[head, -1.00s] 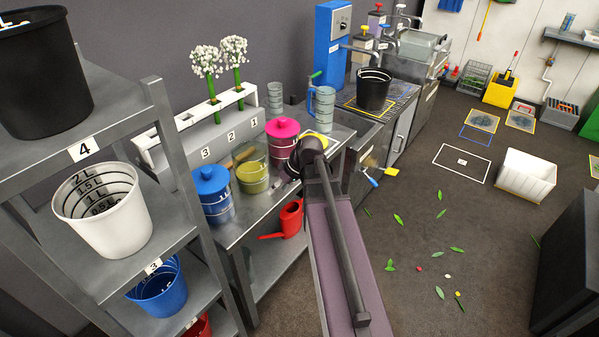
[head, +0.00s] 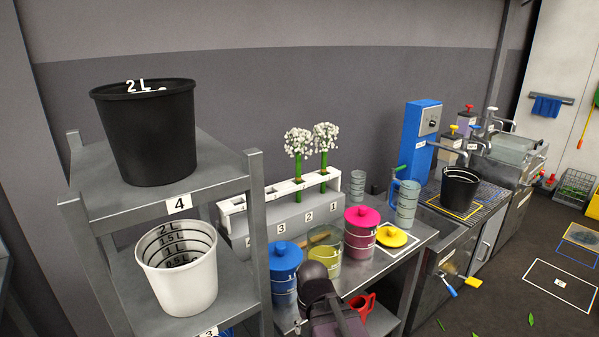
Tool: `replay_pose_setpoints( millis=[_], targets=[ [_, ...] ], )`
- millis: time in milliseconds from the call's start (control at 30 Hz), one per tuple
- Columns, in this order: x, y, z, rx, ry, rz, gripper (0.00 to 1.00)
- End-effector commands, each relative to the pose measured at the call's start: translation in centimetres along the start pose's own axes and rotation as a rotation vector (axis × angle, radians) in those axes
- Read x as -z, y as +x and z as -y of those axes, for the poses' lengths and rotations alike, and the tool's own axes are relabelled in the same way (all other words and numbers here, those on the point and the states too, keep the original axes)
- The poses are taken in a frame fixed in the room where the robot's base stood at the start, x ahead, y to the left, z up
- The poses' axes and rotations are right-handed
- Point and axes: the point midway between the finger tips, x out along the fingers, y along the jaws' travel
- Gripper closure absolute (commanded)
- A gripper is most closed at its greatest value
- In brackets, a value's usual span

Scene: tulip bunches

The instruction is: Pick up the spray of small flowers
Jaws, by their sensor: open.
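Two sprays of small white flowers stand upright on green stems in a white rack (head: 262,222) against the wall. The left spray (head: 298,143) appears to be above label 2, and the right spray (head: 325,136) above label 1. Their heads are close together and nearly touch. The dark joint and purple link of my arm show at the bottom centre, in front of the bench. My gripper itself is not visible. The sprays are clear of my arm in this view.
Blue (head: 285,265), yellow-green (head: 326,252) and pink (head: 360,235) containers stand in front of the rack. A yellow lid (head: 392,236) lies to their right. A shelf with a black bucket (head: 148,140) and a white bucket (head: 178,275) stands at the left. Clear jugs (head: 406,203) stand at the right.

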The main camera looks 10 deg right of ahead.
Motion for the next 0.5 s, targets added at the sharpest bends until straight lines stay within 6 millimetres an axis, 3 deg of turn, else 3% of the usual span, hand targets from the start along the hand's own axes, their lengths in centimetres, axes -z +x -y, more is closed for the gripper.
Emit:
replay_pose_setpoints(
  millis=[33,233,500],
  targets=[
    [-0.1,1.4,0.1,-0.005,0.001,0.001,0.28],
    [-0.3,4.5,0.2,-0.016,0.007,0.004,0.28],
    [-0.3,6.8,0.2,-0.018,0.008,0.004,0.28]
  ],
)
